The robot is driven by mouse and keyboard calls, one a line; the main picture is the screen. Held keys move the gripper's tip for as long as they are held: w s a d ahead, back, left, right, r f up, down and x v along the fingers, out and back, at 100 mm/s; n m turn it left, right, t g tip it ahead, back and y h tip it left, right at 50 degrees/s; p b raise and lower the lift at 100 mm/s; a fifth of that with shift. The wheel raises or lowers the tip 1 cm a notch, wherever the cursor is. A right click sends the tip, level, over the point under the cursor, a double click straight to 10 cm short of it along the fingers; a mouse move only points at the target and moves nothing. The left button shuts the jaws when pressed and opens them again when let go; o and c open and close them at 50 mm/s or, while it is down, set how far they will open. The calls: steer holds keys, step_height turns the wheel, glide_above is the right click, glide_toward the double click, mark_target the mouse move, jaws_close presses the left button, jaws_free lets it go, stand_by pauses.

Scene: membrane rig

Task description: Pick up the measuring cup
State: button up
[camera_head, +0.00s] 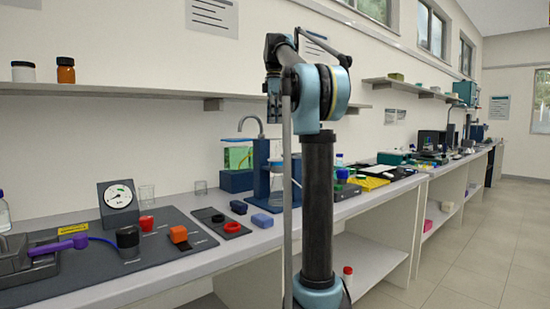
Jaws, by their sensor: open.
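I cannot tell for sure which is the measuring cup; no handle is visible on either. My arm stands folded upright in the middle of the view. My gripper (272,110) appears to hang small and dark at the upper left of the arm, open, with nothing visible in it. It is well above the bench and apart from both vessels.
A shelf (120,91) runs above.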

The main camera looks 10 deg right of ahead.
glide_toward(275, 152)
steer(key=f, duration=0.1)
steer(key=w+f, duration=0.1)
steer(key=f, duration=0.1)
steer(key=w+f, duration=0.1)
steer(key=f, duration=0.1)
steer(key=shift+w+d, duration=0.1)
steer(key=shift+w+d+f, duration=0.1)
steer(key=shift+f, duration=1.25)
steer(key=shift+w+d+f, duration=0.1)
steer(key=shift+f, duration=1.2)
steer(key=c, duration=1.2)
steer(key=shift+c, duration=0.4)
step_height(275, 152, up, 10)
